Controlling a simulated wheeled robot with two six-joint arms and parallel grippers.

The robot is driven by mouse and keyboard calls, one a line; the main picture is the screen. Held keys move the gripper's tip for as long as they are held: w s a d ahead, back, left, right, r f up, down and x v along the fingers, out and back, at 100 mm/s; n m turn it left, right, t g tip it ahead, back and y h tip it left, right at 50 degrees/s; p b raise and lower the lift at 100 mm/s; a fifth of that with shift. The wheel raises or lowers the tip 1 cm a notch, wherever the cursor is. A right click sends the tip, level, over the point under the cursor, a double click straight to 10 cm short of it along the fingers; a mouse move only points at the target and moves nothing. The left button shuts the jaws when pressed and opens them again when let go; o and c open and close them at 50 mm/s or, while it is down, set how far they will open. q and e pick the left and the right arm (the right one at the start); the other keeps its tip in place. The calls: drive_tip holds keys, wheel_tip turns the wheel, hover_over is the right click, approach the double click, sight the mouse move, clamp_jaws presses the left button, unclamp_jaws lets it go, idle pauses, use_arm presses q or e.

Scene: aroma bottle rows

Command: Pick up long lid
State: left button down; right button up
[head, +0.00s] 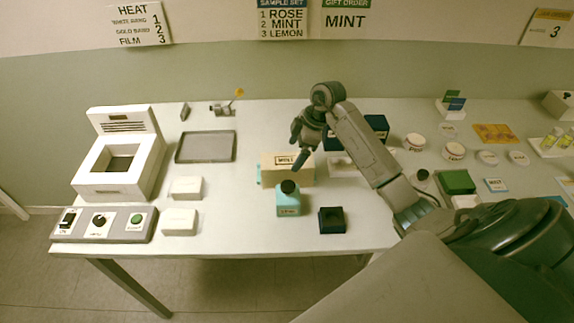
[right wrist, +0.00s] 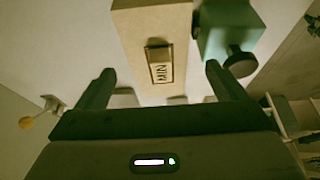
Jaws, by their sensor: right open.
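My right gripper (head: 301,150) is open and empty. It hangs over the back of a long cream box-shaped piece (head: 273,178) with a MINT label. I cannot tell whether this piece is the long lid or a box with the lid on it. In the right wrist view the cream piece (right wrist: 150,25) lies between and beyond the two spread fingers (right wrist: 160,82), apart from them. A teal bottle (head: 289,204) with a black cap stands in front of it. The bottle also shows in the right wrist view (right wrist: 228,25), near one finger. My left gripper is out of view.
A dark open box (head: 332,220) stands right of the bottle. A dark blue box (head: 376,124) is behind my right arm. A grey tray (head: 205,147), white blocks (head: 186,188) and a white heater (head: 107,180) stand left. Bare table (head: 235,230) lies front left.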

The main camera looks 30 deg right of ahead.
sight(288, 159)
drive_tip(key=p+x, duration=0.1)
drive_tip(key=x, duration=0.2)
drive_tip(key=p+x, duration=0.1)
drive_tip(key=shift+w+a+p, duration=0.3)
drive_tip(key=shift+a+f, duration=0.15)
drive_tip(key=shift+f, duration=0.2)
drive_tip(key=shift+w+f, duration=0.1)
drive_tip(key=shift+f, duration=0.2)
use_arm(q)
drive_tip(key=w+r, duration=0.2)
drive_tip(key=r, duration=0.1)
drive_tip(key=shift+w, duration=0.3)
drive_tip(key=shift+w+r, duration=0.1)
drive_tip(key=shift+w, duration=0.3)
use_arm(e)
drive_tip(key=shift+f, duration=0.25)
drive_tip(key=c, duration=1.1)
